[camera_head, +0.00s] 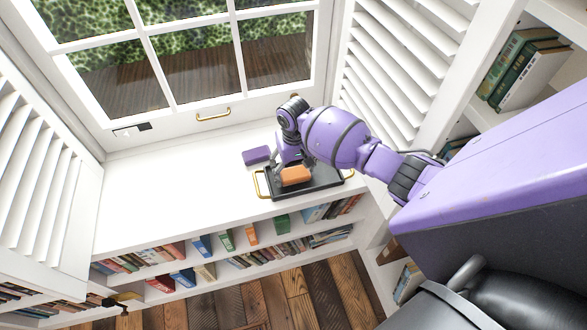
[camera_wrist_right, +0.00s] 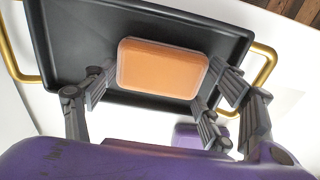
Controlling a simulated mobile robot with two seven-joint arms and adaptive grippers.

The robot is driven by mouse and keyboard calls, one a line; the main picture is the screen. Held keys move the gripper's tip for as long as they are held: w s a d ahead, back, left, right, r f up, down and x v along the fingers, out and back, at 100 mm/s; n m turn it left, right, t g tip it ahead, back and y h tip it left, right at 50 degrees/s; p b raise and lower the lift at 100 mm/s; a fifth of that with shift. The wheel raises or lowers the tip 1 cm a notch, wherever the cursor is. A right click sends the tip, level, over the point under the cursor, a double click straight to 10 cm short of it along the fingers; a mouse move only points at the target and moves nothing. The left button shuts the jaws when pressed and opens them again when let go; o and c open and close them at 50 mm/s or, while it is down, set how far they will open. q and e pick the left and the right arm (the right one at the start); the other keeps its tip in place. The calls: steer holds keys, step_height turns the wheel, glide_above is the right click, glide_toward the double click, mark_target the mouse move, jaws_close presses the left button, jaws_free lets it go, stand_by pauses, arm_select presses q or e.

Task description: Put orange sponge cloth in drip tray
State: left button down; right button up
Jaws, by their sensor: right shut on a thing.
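The orange sponge cloth (camera_head: 296,175) is a small rounded orange block. It also shows in the right wrist view (camera_wrist_right: 162,68), between the fingers. My right gripper (camera_head: 288,165) is shut on it; its fingers (camera_wrist_right: 160,88) are at the left and right sides of the cloth. The drip tray (camera_head: 322,180) is black and shallow with gold handles, and lies on the white sill. In the right wrist view the cloth appears over the tray floor (camera_wrist_right: 70,50); I cannot tell whether it touches it. My left gripper is not in view.
A purple block (camera_head: 256,155) lies on the white sill (camera_head: 170,190), just left of the tray. The sill is clear further left. A window with a gold handle (camera_head: 213,114) stands behind. Shelves of books (camera_head: 270,250) are below the sill's front edge. A louvred shutter (camera_head: 390,90) stands at the right.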

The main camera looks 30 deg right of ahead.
steer(key=shift+f, duration=0.1)
steer(key=o, duration=1)
steer(key=shift+o, duration=0.5)
